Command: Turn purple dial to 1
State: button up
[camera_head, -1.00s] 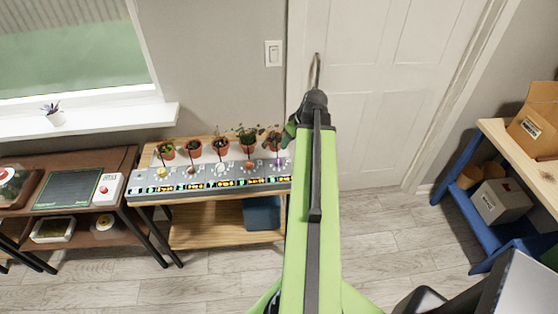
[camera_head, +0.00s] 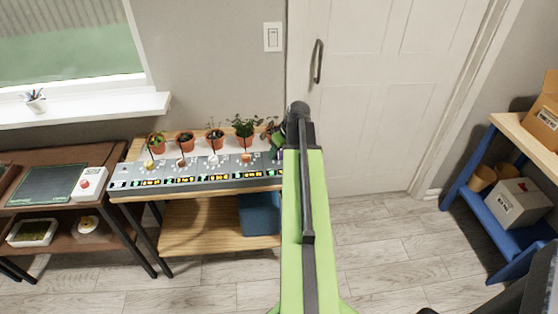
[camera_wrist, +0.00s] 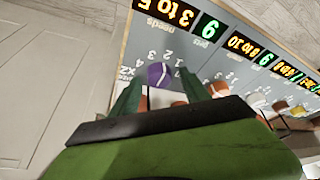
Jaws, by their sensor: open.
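The purple dial (camera_wrist: 158,75) shows in the wrist view on the grey control panel (camera_wrist: 205,62), with printed numbers around it. A white line marks its face, but which number it points at is unclear. My gripper (camera_wrist: 159,73) is open, with one green finger on each side of the dial in the picture. I cannot tell whether the fingers touch it. In the head view the panel (camera_head: 205,180) lies on the wooden table, and my green arm hides its right end and the purple dial.
Several potted plants (camera_head: 215,138) stand behind the panel. An orange dial (camera_wrist: 218,89) is right of the purple one. A display reading "3 to 5" (camera_wrist: 165,11) is near it. A brown table (camera_head: 60,210) stands left, a blue shelf (camera_head: 495,210) right. The floor (camera_head: 385,245) between is clear.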

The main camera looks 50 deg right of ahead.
grip_shut()
dwell(0.4)
jog(key=m+h, duration=0.1)
jog(key=m, duration=0.2)
jog(key=shift+a+m+g, duration=0.1)
jog(key=shift+m+g, duration=0.2)
jog(key=shift+m+g+h, duration=0.3)
jog(key=shift+m+h, duration=0.6)
jog(key=shift+m, duration=1.1)
